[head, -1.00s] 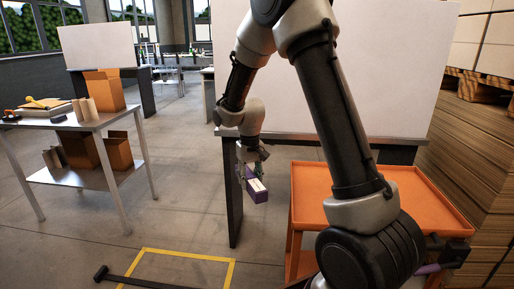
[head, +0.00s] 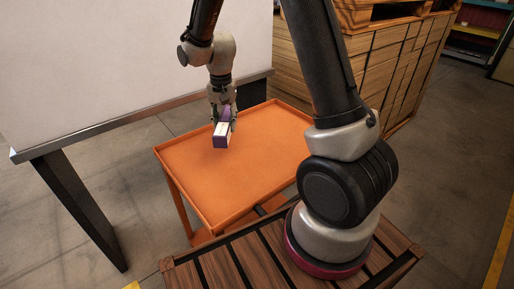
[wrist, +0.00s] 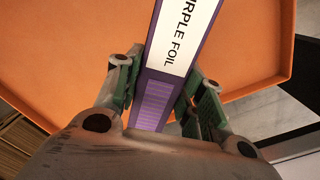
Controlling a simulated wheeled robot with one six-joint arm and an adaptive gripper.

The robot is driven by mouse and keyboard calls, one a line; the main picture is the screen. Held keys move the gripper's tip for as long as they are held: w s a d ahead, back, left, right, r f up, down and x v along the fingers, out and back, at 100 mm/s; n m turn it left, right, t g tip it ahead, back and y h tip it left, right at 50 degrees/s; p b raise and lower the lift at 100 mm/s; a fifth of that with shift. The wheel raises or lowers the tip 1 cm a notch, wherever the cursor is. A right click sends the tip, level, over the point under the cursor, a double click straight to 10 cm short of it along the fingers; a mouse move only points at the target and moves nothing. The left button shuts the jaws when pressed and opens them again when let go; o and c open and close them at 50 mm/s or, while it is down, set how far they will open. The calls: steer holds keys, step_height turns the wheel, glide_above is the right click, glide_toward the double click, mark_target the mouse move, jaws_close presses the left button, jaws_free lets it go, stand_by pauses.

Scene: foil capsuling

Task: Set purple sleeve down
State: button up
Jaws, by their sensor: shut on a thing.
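The purple sleeve (head: 221,134) is a long box with a white label, held in my gripper (head: 222,114) over the orange cart top in the head view. In the wrist view the sleeve (wrist: 161,87) lies between the green fingers of my gripper (wrist: 158,92), with "PURPLE FOIL" printed on its label. Both fingers are shut on its sides. The orange cart (head: 240,174) has a flat tray top with a low raised rim; it also fills the back of the wrist view (wrist: 80,45). I cannot tell whether the sleeve touches the tray.
The rest of the orange tray top is bare. A dark-legged table (head: 80,208) with a white panel (head: 110,70) stands behind and left of the cart. Stacked wooden boards (head: 395,70) stand at the back right.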

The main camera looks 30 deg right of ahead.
mark_target(217, 128)
steer(key=a+m, duration=0.1)
steer(key=m, duration=0.1)
steer(key=s+m, duration=0.1)
steer(key=m, duration=0.1)
steer(key=s+a+m, duration=0.1)
steer(key=shift+a+r+m, duration=0.35)
steer(key=shift+r+m, duration=0.05)
steer(key=m, duration=0.1)
steer(key=s+a+m, duration=0.1)
steer(key=m, duration=0.1)
steer(key=shift+s+a+r, duration=0.1)
steer(key=shift+a+r, duration=0.05)
steer(key=shift+r, duration=0.05)
steer(key=shift+s+f, duration=0.1)
steer(key=shift+f, duration=0.2)
step_height(217, 128, down, 9)
steer(key=shift+a+f, duration=0.1)
steer(key=shift+f, duration=0.1)
steer(key=shift+f, duration=0.15)
steer(key=o, duration=1)
